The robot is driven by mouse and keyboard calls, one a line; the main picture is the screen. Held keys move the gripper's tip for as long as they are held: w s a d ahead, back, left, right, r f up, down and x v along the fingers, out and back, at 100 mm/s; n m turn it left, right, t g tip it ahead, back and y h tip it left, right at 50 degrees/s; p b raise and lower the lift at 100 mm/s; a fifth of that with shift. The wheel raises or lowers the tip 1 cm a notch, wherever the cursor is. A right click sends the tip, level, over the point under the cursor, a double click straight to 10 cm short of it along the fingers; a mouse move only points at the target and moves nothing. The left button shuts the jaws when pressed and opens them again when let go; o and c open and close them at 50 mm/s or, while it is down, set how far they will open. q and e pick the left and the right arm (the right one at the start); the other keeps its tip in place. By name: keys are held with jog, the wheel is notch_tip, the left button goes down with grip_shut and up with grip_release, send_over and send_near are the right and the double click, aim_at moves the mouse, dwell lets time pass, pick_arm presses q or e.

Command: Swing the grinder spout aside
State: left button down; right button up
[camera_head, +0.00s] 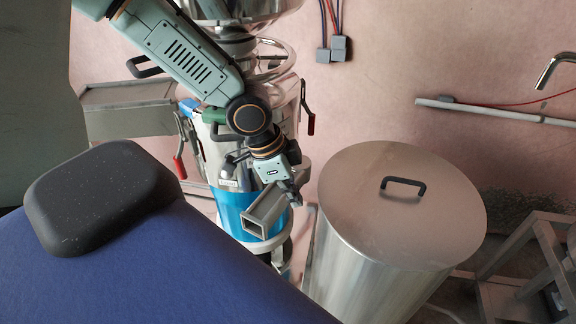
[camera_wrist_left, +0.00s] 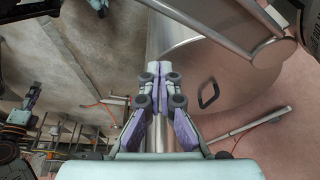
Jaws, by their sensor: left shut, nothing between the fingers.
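The grinder (camera_head: 234,205) is a shiny metal machine with a blue band, standing behind my left arm. Its spout (camera_head: 262,214) is a grey metal chute with a square open end, pointing down and toward the front. In the left wrist view the spout (camera_wrist_left: 225,22) crosses the top right. My left gripper (camera_head: 295,196) is close by the right side of the spout. In the left wrist view its fingers (camera_wrist_left: 159,70) are shut together with nothing between them, to the left of the spout. I cannot tell whether they touch it.
A large steel drum (camera_head: 345,225) with a black-handled lid stands right of the grinder. The lid handle also shows in the left wrist view (camera_wrist_left: 208,92). A metal frame (camera_head: 530,255) stands at far right. Red-handled levers (camera_head: 180,166) stick out from the grinder.

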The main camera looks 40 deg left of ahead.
pick_arm(q)
jog(key=v, duration=0.2)
jog(key=p+v, duration=0.1)
jog(key=v, duration=0.1)
jog(key=w+v, duration=0.1)
jog(key=shift+s+a+r+p, duration=0.15)
jog(key=shift+a+r+p, duration=0.25)
jog(key=shift+a, duration=0.1)
jog(key=shift+s+a, duration=0.1)
jog(key=shift+w+d, duration=0.2)
jog(key=shift+d, duration=0.05)
